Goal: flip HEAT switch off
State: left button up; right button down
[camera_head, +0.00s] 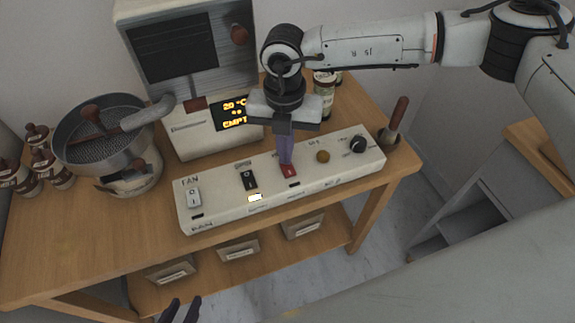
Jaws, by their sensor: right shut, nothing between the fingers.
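A white control panel (228,205) lies along the front of the wooden table. It carries a white rocker switch (193,197) marked FAN, a black rocker switch (249,179) and a red rocker switch (289,172). No HEAT label is readable. A lamp (255,198) below the black switch is lit; the slots below the other two look dark. My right gripper (286,162) points down, shut and empty, with its tips at the red switch and partly covering it. Contact cannot be told. My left gripper (180,311) shows only two separated dark fingertips at the bottom edge, far from the panel.
A roaster (188,50) with a display reading 20 °C and EMPTY stands behind the panel. A round metal cooling pan (110,135) and several brown-lidded jars (50,165) are at left. A brown-handled tool (397,115) stands right of the panel's black knob (358,144).

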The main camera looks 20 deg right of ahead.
jog(key=shift+f+b, duration=0.3)
jog(key=shift+f, duration=0.1)
jog(key=shift+r, duration=0.15)
jog(key=shift+r+p, duration=0.95)
jog(key=shift+r, duration=0.4)
notch_tip(320, 180, up, 4)
jog(key=shift+r+p, duration=0.1)
jog(key=shift+p, duration=1)
jog(key=shift+s, duration=0.1)
